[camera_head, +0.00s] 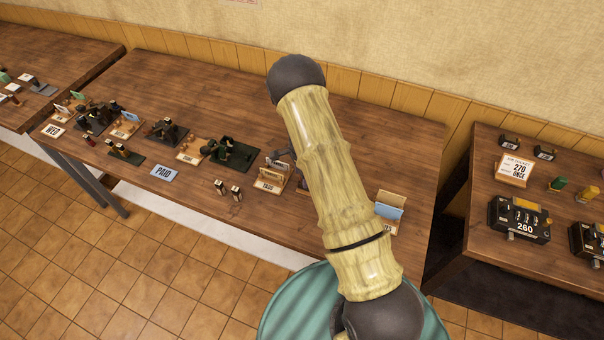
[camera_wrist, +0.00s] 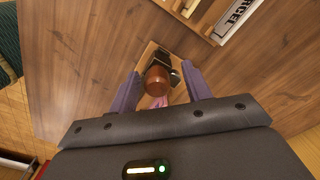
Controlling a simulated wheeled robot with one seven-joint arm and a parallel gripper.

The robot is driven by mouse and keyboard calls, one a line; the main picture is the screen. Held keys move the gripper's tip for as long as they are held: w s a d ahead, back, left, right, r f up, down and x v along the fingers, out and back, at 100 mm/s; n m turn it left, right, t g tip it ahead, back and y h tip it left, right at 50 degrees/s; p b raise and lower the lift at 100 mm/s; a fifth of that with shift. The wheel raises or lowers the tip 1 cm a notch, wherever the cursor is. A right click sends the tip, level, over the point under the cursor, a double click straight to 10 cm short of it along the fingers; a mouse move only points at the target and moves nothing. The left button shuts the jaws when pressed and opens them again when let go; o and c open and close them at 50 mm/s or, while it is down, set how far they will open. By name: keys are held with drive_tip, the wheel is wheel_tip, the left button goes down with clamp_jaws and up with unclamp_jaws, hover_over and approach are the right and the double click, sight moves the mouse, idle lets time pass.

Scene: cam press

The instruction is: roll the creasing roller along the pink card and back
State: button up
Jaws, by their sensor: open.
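In the wrist view, the creasing roller (camera_wrist: 157,79) shows a rounded brown wooden handle with dark parts behind it. It sits on a small light wooden base (camera_wrist: 148,52). A small part of the pink card (camera_wrist: 159,101) shows just below the handle, between my fingers. My gripper (camera_wrist: 160,76) is open, with one purple finger on each side of the handle. I cannot tell whether either finger touches it. In the head view, my arm hides most of the roller's place, and I cannot make out the card there.
A wooden holder with a lettered sign (camera_wrist: 238,20) stands close by at the upper right of the wrist view. The table's back area is clear.

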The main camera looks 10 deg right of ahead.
wheel_tip(320, 180, up, 17)
drive_tip(key=b, duration=0.3)
drive_tip(key=shift+r+b, duration=0.2)
drive_tip(key=shift+b, duration=0.1)
drive_tip(key=s+r+n+t, duration=0.1)
drive_tip(key=s+r+n, duration=0.2)
drive_tip(key=s+n, duration=0.5)
drive_tip(key=s+r+n+t, duration=0.1)
drive_tip(key=s+r+n, duration=0.3)
drive_tip(key=s+n, duration=0.4)
drive_tip(key=s+a, duration=0.1)
drive_tip(key=s, duration=0.5)
drive_tip(key=shift+t, duration=0.3)
drive_tip(key=shift+c, duration=1.3)
drive_tip(key=shift+d, duration=0.1)
